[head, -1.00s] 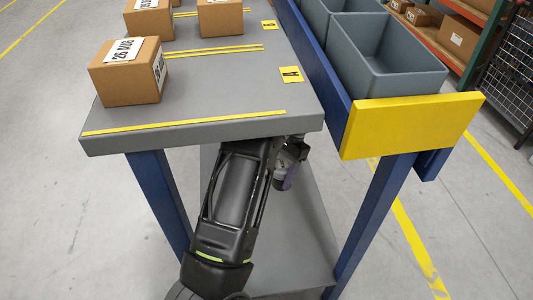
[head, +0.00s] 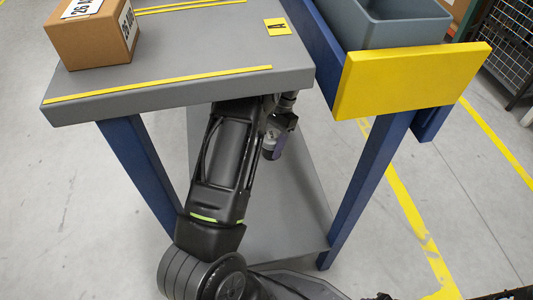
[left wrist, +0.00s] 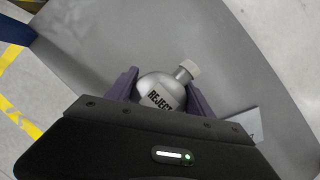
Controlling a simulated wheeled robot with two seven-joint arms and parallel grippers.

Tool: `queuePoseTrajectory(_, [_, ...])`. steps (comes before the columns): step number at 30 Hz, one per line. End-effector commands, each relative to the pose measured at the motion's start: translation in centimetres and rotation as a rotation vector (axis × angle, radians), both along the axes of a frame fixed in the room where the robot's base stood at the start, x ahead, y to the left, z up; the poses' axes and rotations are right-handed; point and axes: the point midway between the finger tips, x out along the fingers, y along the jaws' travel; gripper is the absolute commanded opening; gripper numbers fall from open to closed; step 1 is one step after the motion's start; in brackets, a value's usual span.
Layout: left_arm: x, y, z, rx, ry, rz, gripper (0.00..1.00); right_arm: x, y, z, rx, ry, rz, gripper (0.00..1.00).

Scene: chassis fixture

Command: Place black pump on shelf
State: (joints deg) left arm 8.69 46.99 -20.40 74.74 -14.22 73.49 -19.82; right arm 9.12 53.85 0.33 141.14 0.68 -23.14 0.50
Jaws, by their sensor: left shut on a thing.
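My left gripper (head: 272,146) is under the front of the grey table, above the lower shelf (head: 290,215); my arm hides part of it. In the left wrist view its purple fingers (left wrist: 163,84) are shut on a grey round bottle (left wrist: 160,88) with a pale cap and a label reading REJECT. The bottle is tilted in the picture, and the grey shelf surface (left wrist: 110,35) lies behind it. I cannot tell whether it touches the shelf. No black pump can be made out. My right gripper is not in view.
The table top (head: 190,70) carries a cardboard box (head: 92,38) and yellow strips. Blue legs (head: 370,185) flank the lower shelf. A grey bin (head: 390,22) sits in the blue rack with a yellow end plate (head: 410,80). A white card (left wrist: 245,122) lies near the bottle.

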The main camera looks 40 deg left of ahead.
Motion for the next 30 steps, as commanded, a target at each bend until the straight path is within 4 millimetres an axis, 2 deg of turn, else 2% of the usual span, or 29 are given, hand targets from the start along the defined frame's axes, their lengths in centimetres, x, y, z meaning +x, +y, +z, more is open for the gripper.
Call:
queuePoseTrajectory(11, [0.0, 0.0, -0.4, 0.000, -0.001, 0.001, 0.00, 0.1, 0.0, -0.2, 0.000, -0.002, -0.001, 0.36])
queuePoseTrajectory(21, [0.0, 0.1, -5.0, 0.001, -0.001, 0.002, 0.00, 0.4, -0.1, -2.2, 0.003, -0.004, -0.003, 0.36])
queuePoseTrajectory(30, [0.1, 0.0, -5.2, 0.000, -0.002, 0.001, 0.00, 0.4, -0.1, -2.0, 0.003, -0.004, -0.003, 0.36])
